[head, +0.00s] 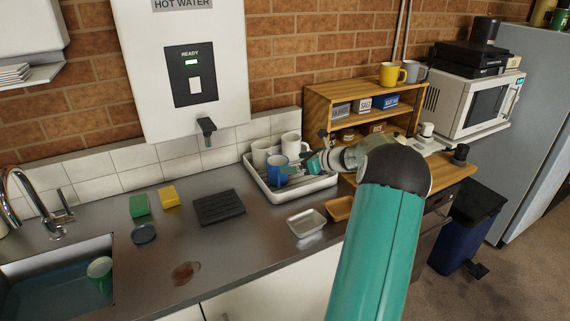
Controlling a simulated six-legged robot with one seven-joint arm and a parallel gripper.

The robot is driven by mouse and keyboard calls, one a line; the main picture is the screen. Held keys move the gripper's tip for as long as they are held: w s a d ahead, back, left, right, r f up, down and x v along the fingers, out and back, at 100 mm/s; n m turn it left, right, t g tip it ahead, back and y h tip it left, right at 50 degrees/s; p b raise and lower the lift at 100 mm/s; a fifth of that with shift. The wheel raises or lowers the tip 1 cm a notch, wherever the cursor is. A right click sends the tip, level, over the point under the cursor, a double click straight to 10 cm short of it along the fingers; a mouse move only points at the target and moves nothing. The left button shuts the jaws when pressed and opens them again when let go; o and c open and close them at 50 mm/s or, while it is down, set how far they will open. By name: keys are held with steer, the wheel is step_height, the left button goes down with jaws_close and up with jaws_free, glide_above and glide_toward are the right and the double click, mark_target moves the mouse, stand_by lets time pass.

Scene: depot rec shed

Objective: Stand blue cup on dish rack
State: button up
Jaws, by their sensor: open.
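The blue cup (275,174) stands upright on the white dish rack (305,192), near its front. White cups (291,144) stand behind it on the same rack. My gripper (291,171) is open at the right side of the blue cup, with its teal fingers reaching toward it from the right. The fingertips overlap the cup's right edge in the picture; I cannot tell whether they touch it. My forearm and wrist hide part of the counter to the right of the rack.
A hot water unit (182,67) hangs above the counter left of the rack. A sink (105,240) is at left. A wooden shelf (312,95) stands behind my gripper.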

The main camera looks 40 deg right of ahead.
steer(key=v, duration=0.3)
steer(key=shift+s, duration=0.25)
steer(key=w+a+r+n+g+y, duration=0.15)
steer(key=a+n, duration=0.25)
steer(key=a, duration=0.4)
steer(key=w+a+r+n+g, duration=0.1)
steer(key=a+r+n+g, duration=0.15)
steer(key=a, duration=0.55)
steer(key=w+a+r+n+g, duration=0.1)
steer(key=a+r+n, duration=0.1)
steer(key=a+n, duration=0.45)
steer(key=s+a+r+n+g, duration=0.1)
steer(key=s+a+n, duration=0.15)
steer(key=a, duration=0.35)
steer(key=s+a+r+n+g+h, duration=0.1)
steer(key=s+a+n, duration=0.15)
steer(key=a, duration=0.35)
steer(key=s+a+r+n+g, duration=0.1)
steer(key=s+a+n, duration=0.15)
steer(key=a, duration=0.35)
steer(key=s+a+n+h, duration=0.1)
steer(key=s+a+n, duration=0.4)
steer(key=s+n, duration=0.2)
steer(key=s+a+n+h, duration=0.2)
steer(key=s+a+n, duration=0.2)
steer(key=s, duration=0.6)
steer(key=f+n, duration=0.1)
steer(key=n, duration=0.1)
steer(key=shift+a+n, duration=0.35)
steer(key=shift+a, duration=0.05)
